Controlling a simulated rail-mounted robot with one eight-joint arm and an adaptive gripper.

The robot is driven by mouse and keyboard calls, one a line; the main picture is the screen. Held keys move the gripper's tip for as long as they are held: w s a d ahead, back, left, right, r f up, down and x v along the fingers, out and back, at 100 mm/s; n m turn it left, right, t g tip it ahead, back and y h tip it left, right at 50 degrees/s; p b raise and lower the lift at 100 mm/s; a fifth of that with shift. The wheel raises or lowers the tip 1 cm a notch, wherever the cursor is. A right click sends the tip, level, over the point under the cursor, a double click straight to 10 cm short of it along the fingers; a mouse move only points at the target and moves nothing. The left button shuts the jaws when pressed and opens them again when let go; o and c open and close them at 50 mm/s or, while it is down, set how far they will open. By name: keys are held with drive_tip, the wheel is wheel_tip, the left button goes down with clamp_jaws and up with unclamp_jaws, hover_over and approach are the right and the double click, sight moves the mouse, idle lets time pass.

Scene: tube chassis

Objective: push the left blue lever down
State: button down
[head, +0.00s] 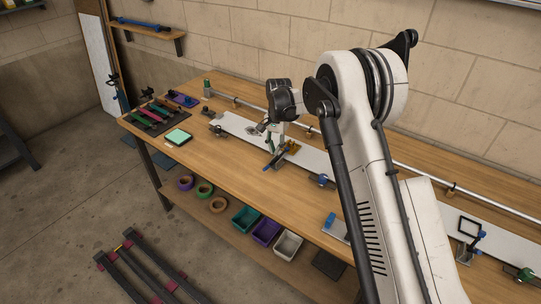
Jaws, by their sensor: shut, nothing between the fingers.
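A toggle clamp with a blue lever (268,168) sits near the front edge of the white board, left of the middle of the workbench. The blue lever points toward the front edge of the bench. Another blue-handled clamp (322,180) stands farther right on the front of the board. My gripper (266,130) reaches down over the board, just behind the left clamp in the head view. It is shut and empty. Its fingertips are small here, and I cannot tell whether they touch anything.
A long metal rail (420,172) runs along the back of the wooden bench (205,150). A dark tool tray (155,118) and a green pad (178,137) lie at the left. Bins (245,219) sit on the lower shelf. More clamps (470,245) stand at the right.

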wheel_tip(320, 180, up, 11)
drive_tip(key=w, duration=0.1)
drive_tip(key=shift+d+r, duration=0.2)
drive_tip(key=shift+d, duration=0.05)
idle(0.4)
drive_tip(key=s+d+r+n+t+b, duration=0.1)
drive_tip(key=s+d+r+t, duration=0.1)
drive_tip(key=s+d+r, duration=0.6)
drive_tip(key=s+d+r+n+t+b, duration=0.15)
drive_tip(key=s+d+r, duration=0.35)
drive_tip(key=s+r, duration=0.55)
drive_tip(key=s+d+f+t, duration=0.1)
drive_tip(key=s+d+f, duration=0.1)
drive_tip(key=s, duration=0.6)
drive_tip(key=s+d+f+n+t, duration=0.1)
drive_tip(key=s+d+f+t, duration=0.1)
drive_tip(key=s, duration=0.7)
drive_tip(key=s+d+f+n+t, duration=0.1)
drive_tip(key=s+d+f+t, duration=0.1)
drive_tip(key=s+d, duration=0.3)
drive_tip(key=s+f, duration=0.1)
drive_tip(key=s, duration=0.2)
drive_tip(key=shift+s+f+b, duration=0.3)
drive_tip(key=shift+s+b, duration=0.1)
